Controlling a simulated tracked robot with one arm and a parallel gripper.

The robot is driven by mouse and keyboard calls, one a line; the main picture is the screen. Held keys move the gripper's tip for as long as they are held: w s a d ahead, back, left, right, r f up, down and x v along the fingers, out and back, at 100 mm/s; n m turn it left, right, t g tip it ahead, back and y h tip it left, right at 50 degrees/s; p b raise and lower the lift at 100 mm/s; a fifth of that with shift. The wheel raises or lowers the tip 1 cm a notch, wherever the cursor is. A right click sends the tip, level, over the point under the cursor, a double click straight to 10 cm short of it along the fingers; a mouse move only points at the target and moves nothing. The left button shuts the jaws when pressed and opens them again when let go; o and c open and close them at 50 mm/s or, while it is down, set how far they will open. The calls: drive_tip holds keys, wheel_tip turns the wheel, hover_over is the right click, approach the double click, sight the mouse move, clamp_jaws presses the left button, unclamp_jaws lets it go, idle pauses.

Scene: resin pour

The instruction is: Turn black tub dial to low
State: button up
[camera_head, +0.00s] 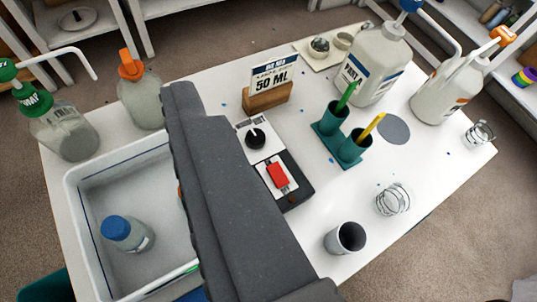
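The black dial (256,138) is a round knob on a white panel of a control box (295,165) on the table. A red switch (277,175) sits just below it on the same box. The dial's setting is too small to read. The white tub (78,195) is at the left; its right side is hidden. My gripper (181,95) shows as a long dark grey shape between tub and control box. Its far end is left of the dial, apart from it in the picture. I cannot make out two separate fingers or anything held.
A blue-capped bottle (128,234) is in the tub. Green cups (345,130), pump jugs (372,65), a dark cup (345,238) and wire coils (392,199) stand right. An orange-capped bottle (140,95) is behind the tub.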

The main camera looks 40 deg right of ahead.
drive_tip(key=w+d+f+m+g+h+p, duration=0.2)
drive_tip(key=w+d+f+m+g+p, duration=0.25)
drive_tip(key=w+d+f+p, duration=0.45)
drive_tip(key=m+g+p, duration=0.2)
drive_tip(key=g+p, duration=0.1)
drive_tip(key=g, duration=0.3)
approach(256, 136)
drive_tip(key=b+x, duration=0.2)
drive_tip(key=x, duration=0.6)
drive_tip(key=shift+f, duration=0.3)
drive_tip(key=shift+t, duration=0.25)
drive_tip(key=c, duration=1)
drive_tip(key=shift+d, duration=0.2)
drive_tip(key=shift+a+r, duration=0.1)
